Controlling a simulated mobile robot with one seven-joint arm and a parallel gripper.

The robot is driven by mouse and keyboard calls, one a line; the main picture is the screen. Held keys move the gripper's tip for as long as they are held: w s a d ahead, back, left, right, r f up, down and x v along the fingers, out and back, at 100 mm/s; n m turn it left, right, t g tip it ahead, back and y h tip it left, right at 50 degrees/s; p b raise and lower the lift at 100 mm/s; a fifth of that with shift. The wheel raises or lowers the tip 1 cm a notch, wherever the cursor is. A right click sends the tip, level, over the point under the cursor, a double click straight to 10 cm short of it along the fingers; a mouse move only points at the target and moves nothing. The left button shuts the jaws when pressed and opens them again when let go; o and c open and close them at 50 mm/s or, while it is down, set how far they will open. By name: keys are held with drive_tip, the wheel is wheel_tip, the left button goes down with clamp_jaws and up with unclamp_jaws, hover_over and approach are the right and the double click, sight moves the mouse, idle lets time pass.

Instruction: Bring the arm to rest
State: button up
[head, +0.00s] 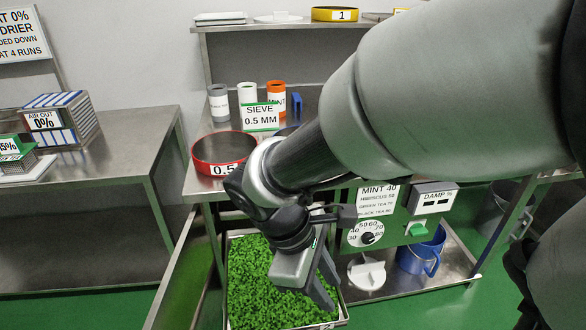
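My arm reaches in from the right of the head view and crosses much of the picture. My gripper (316,278) points down over a tray (343,312) filled with green leaf. Its fingers look spread apart, with nothing seen between them. The height of the fingertips above the leaf is hard to tell. The arm hides part of the bench behind it.
A red sieve (204,161) marked 0.5 stands on the steel bench near my forearm. A control panel (392,228) with a dial and a blue bucket (420,252) are to the right. A left bench (122,150) holds an AIR OUT unit (60,121).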

drive_tip(key=s+d+r+m+t+y, duration=0.1)
drive_tip(key=d+r+m+t+y, duration=0.2)
drive_tip(key=r+m, duration=0.35)
drive_tip(key=s+d+r+m+t+y, duration=0.1)
drive_tip(key=d+r+m+t+y, duration=0.1)
drive_tip(key=d+r+m, duration=0.5)
wheel_tip(320, 180, up, 24)
drive_tip(key=a+p, duration=0.1)
drive_tip(key=p, duration=2.4)
drive_tip(key=shift+w+a+f, duration=0.15)
drive_tip(key=shift+w+a, duration=0.05)
drive_tip(key=shift+a, duration=0.2)
drive_tip(key=shift+a, duration=0.15)
